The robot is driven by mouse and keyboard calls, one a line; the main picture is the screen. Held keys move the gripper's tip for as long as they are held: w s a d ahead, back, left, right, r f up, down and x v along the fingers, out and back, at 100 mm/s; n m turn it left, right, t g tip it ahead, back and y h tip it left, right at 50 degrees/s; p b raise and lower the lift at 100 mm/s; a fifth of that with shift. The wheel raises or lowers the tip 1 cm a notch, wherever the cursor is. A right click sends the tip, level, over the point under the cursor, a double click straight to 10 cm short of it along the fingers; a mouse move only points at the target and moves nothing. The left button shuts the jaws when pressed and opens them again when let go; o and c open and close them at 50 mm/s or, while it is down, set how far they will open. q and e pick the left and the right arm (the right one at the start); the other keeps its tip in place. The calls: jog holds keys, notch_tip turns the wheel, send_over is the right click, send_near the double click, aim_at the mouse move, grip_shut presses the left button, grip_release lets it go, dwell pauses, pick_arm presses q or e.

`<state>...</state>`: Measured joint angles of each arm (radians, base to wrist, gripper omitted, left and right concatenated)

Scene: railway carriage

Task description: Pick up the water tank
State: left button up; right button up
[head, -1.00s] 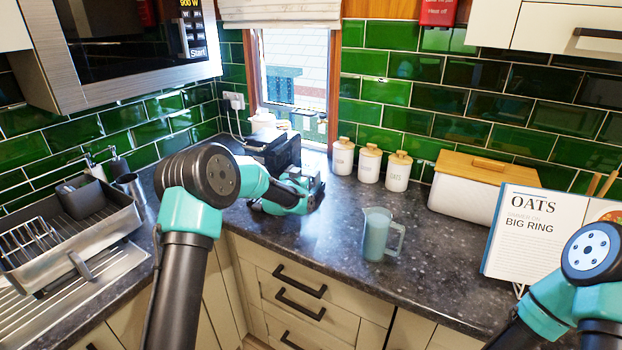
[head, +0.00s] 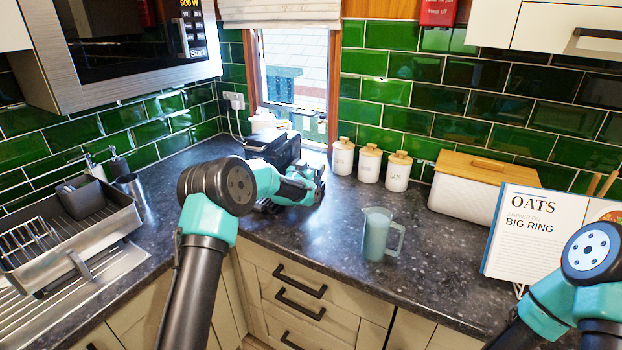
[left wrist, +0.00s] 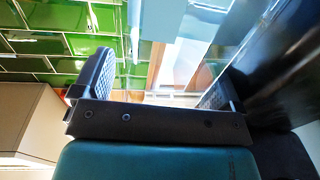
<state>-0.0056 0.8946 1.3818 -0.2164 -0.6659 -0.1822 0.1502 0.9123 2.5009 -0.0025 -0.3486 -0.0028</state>
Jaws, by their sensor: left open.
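A black machine (head: 275,148) stands in the back corner of the worktop by the window. In the left wrist view a clear, pale-blue panel (left wrist: 195,28), which looks like the water tank, shows ahead of and partly between my fingers. Its outline in the head view is hidden or too small to make out. My left gripper (head: 316,183) is beside the machine, at its front right. It is open, with its two padded fingers apart, and I see no grip on the tank. My right gripper is out of view; only part of that arm shows.
A translucent jug (head: 377,236) stands mid-worktop. Three white canisters (head: 369,163) and a white bread bin with a wooden lid (head: 466,186) line the back wall. An open recipe book (head: 527,238) is at right, a dish rack (head: 70,235) at left.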

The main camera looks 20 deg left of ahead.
pick_arm(q)
jog(key=shift+c, duration=0.3)
jog(key=c, duration=1.5)
jog(key=shift+c, duration=0.5)
jog(key=shift+r, duration=0.1)
jog(key=shift+r, duration=0.45)
jog(key=s+d+r, duration=0.2)
jog(key=s, duration=0.5)
jog(key=s+d+r, duration=0.2)
jog(key=s, duration=0.6)
jog(key=shift+s+d, duration=0.2)
jog(key=shift+d, duration=0.05)
